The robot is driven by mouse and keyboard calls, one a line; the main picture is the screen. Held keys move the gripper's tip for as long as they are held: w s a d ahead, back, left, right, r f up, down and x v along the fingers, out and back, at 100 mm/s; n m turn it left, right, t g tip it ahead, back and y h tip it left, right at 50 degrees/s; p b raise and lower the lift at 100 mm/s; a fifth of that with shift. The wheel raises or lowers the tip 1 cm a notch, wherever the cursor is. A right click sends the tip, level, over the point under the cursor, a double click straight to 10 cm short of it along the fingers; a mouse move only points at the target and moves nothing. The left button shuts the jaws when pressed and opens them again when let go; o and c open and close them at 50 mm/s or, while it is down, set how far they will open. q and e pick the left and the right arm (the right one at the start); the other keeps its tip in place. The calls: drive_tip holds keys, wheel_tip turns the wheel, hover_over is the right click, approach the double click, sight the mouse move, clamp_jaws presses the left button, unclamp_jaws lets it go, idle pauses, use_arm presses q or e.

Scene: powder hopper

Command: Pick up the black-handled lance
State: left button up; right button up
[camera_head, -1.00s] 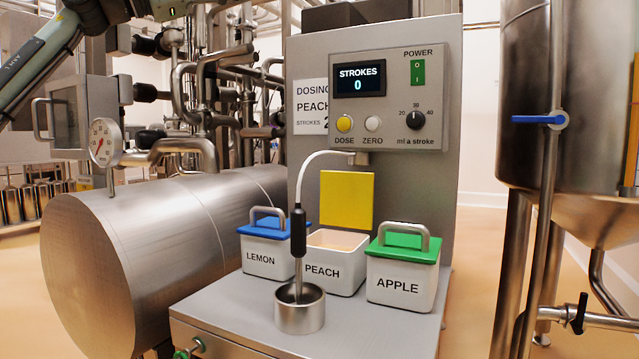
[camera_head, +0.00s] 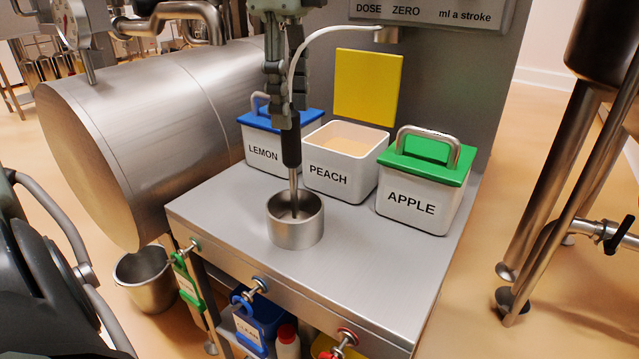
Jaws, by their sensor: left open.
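The black-handled lance (camera_head: 291,152) stands nearly upright, its thin metal shaft down in a round steel cup (camera_head: 296,234) on the steel bench. A pale hose (camera_head: 305,50) runs from the dosing machine toward its top. My left gripper (camera_head: 285,118) comes down from above and is open, with its fingers at the upper part of the black handle. The fingers overlap the handle in the picture, and I cannot tell whether they touch it. The handle's top is hidden by the gripper. My right gripper is not in view.
Behind the cup stand a blue-lidded LEMON tub (camera_head: 264,150), an open PEACH tub (camera_head: 329,178) and a green-lidded APPLE tub (camera_head: 411,199). A large steel cylinder (camera_head: 130,130) lies to the left. The bench top (camera_head: 360,270) is clear right of the cup.

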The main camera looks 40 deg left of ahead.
sight(291, 152)
use_arm(q)
drive_tip(key=shift+w+d+f, duration=0.1)
drive_tip(key=shift+w+d, duration=0.05)
drive_tip(key=shift+w, duration=0.05)
drive_tip(key=shift+f, duration=0.2)
drive_tip(key=f, duration=0.6)
drive_tip(key=shift+s+a+f+p, duration=0.15)
drive_tip(key=shift+s+a+p, duration=0.1)
drive_tip(key=shift+s+p, duration=0.1)
drive_tip(key=shift+w+f, duration=0.1)
drive_tip(key=shift+f, duration=0.45)
clamp_jaws()
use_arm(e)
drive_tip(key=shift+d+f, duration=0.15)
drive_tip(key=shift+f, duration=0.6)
use_arm(q)
drive_tip(key=shift+r, duration=0.1)
